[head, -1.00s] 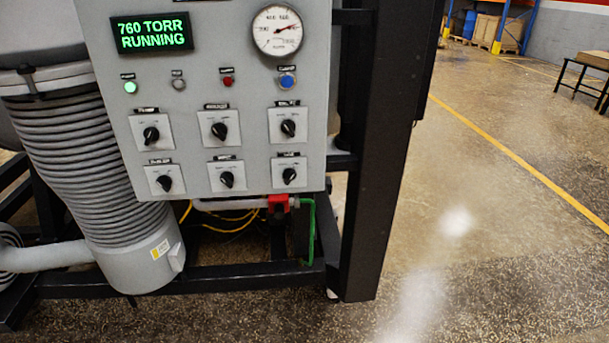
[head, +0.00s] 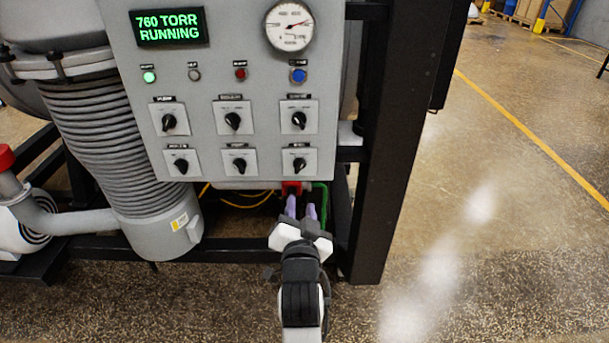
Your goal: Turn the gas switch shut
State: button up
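A grey control panel (head: 225,90) carries two rows of black rotary switches on white plates. The top row has a left switch (head: 169,122), a middle switch (head: 233,121) and a right switch (head: 299,120). The bottom row has a left switch (head: 181,165), a middle switch (head: 239,164) and a right switch (head: 299,163). Their labels are too small to read, so I cannot tell which is the gas switch. My gripper (head: 301,207) is below the panel's bottom edge, under the right column. Its two pale purple fingers point upward and stand apart, with nothing seen between them.
A red fitting (head: 290,188) and a green pipe (head: 323,200) sit behind my gripper. A dark frame post (head: 385,150) stands right of the panel. A display (head: 169,27) reads 760 TORR RUNNING, near a round gauge (head: 290,25). Open floor lies to the right.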

aim_at(300, 167)
jog(key=b, duration=0.2)
jog(key=w+b, duration=0.1)
jog(key=b, duration=0.2)
jog(key=shift+w+f+b, duration=0.3)
jog(key=b, duration=0.4)
jog(key=shift+w+r, duration=0.15)
jog(key=shift+w, duration=0.1)
jog(key=w, duration=0.3)
jog(key=w+p, duration=0.1)
jog(key=w, duration=0.2)
jog(key=w+p, duration=0.1)
jog(key=w, duration=0.2)
jog(key=shift+w+r, duration=0.3)
jog(key=shift+w, duration=0.1)
jog(key=shift+w+f, duration=0.1)
jog(key=shift+w, duration=0.45)
grip_shut()
